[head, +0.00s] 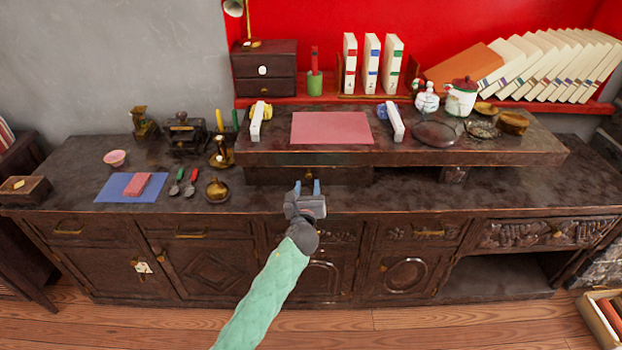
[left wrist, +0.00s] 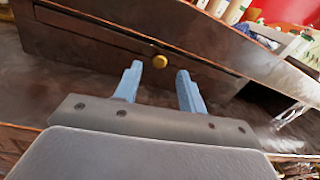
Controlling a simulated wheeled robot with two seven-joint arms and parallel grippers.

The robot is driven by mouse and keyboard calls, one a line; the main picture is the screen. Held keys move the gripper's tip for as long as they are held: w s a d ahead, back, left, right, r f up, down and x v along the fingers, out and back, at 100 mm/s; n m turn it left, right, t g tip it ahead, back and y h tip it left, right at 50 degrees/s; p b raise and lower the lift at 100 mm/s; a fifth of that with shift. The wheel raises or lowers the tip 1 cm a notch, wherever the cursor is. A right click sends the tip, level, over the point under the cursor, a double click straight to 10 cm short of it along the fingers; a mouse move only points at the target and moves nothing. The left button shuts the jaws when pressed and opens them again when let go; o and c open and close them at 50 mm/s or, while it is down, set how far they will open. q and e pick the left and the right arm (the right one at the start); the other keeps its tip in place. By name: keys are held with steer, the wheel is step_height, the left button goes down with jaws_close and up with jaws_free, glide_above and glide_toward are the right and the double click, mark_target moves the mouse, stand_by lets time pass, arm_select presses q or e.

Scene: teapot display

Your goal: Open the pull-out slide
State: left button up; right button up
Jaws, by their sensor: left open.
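The pull-out slide is a dark wooden front (head: 265,176) under the raised shelf, in the middle of the cabinet top. It also shows in the left wrist view (left wrist: 95,38), where it looks closed, with a small round brass knob (left wrist: 160,61). My left gripper (head: 307,187) is in front of the slide, low over the cabinet top. In the left wrist view its blue fingers (left wrist: 160,72) are open, and the knob appears between the fingertips. I cannot tell whether they touch it. My right gripper is not in view.
On the left of the cabinet top (head: 75,185) are a blue mat (head: 112,188), spoons and a brass pot (head: 217,190). The cabinet top right of the gripper is clear.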

mark_target(308, 177)
arm_select(q)
steer(key=shift+w+d, duration=0.15)
steer(key=shift+w, duration=2.1)
jaws_close()
